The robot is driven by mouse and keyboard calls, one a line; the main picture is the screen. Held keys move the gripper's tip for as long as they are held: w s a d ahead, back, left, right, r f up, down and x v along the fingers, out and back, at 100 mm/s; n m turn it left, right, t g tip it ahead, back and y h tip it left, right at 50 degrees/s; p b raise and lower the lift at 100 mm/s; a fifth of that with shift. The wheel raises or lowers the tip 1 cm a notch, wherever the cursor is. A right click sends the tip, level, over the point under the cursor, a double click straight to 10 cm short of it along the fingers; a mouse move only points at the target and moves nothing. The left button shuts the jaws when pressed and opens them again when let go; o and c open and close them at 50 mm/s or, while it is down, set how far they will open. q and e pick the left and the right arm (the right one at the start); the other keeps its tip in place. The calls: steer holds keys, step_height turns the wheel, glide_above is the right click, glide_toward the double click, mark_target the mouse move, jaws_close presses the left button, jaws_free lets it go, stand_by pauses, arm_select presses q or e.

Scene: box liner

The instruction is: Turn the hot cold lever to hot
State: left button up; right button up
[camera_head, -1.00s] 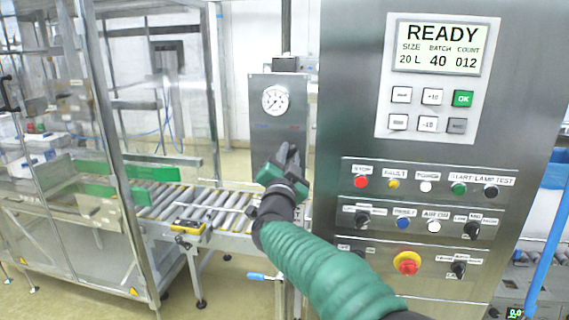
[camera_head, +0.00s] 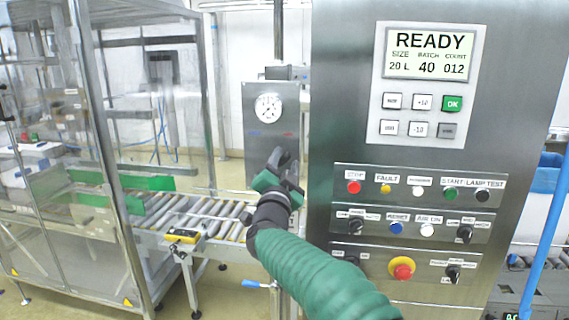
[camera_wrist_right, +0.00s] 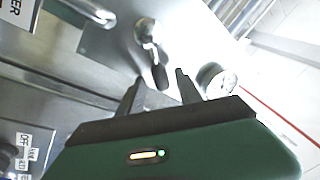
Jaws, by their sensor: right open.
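The hot cold lever (camera_wrist_right: 158,74) shows in the right wrist view as a dark-tipped handle on a round metal hub. Its plate is the grey steel panel (camera_head: 256,104) in the head view, which has a blue mark on the left and a red mark on the right. My right gripper (camera_head: 282,158) is in front of the lower part of this panel and hides the lever there. In the right wrist view the right gripper (camera_wrist_right: 157,86) is open, and the lever's dark tip appears between its fingers. I cannot tell whether they touch. My left gripper is out of view.
A round gauge (camera_head: 268,107) sits on the panel above my right gripper. A large steel control cabinet (camera_head: 340,100) with buttons and a READY screen (camera_head: 430,50) stands close on the right. A roller conveyor (camera_head: 215,220) and a glass-walled machine are on the left.

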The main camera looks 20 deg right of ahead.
steer(key=shift+w+f, duration=0.1)
steer(key=shift+a+f, duration=0.1)
steer(key=b+v, duration=0.3)
steer(key=v, duration=1.3)
steer(key=shift+s+b, duration=0.3)
steer(key=shift+s, duration=0.05)
steer(key=shift+a+f, duration=0.1)
